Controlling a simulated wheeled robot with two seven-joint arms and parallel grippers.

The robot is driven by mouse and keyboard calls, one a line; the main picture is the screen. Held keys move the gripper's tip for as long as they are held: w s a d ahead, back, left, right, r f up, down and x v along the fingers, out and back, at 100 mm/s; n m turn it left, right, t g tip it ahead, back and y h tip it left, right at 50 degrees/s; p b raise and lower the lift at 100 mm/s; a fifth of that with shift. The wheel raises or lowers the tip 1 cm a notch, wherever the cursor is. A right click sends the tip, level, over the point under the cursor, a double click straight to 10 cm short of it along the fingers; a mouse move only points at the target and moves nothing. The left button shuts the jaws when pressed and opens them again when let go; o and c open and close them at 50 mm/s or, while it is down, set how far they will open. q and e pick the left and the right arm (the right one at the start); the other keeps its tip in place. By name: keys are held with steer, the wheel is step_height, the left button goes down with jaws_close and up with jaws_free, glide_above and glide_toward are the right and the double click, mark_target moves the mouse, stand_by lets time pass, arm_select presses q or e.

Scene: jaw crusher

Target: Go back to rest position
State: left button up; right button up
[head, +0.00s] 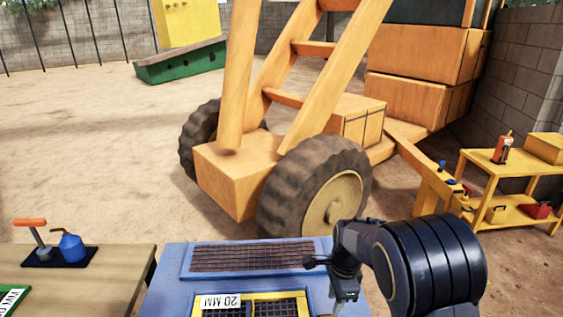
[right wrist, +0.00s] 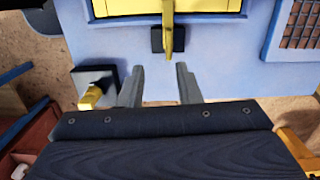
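My right gripper (right wrist: 160,68) is open in the right wrist view, its two grey fingers apart with nothing between them. It hangs over the blue crusher housing (right wrist: 225,75). A yellow handle (right wrist: 168,35) on a dark block lies just beyond the fingertips, apart from them. A yellow knob (right wrist: 91,97) on a square plate is left of the fingers. In the head view my right arm bends over the right edge of the blue housing (head: 172,268), its fingers not clearly seen. A yellow-framed screen (head: 292,296) labelled "20 MM" sits there. My left gripper is out of view.
A wooden table (head: 110,275) at left carries a blue oil can (head: 70,246) and an orange-handled tool (head: 32,232). A large orange wheeled machine (head: 240,180) stands behind the housing. A yellow shelf (head: 510,175) is at right. Open sandy ground lies left.

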steer(key=s+d+r+n+t+y, duration=0.2)
steer(key=s+d+r+n+y, duration=0.2)
steer(key=s+r+n, duration=0.55)
steer(key=s+r+n+t, duration=0.1)
steer(key=s+n, duration=0.1)
steer(key=s, duration=0.6)
steer(key=s+d+r+n+t+h, duration=0.1)
steer(key=s+r+n+t, duration=0.1)
steer(key=s, duration=0.7)
steer(key=shift+n+t, duration=0.3)
steer(key=shift+n, duration=0.55)
steer(key=shift+r, duration=0.1)
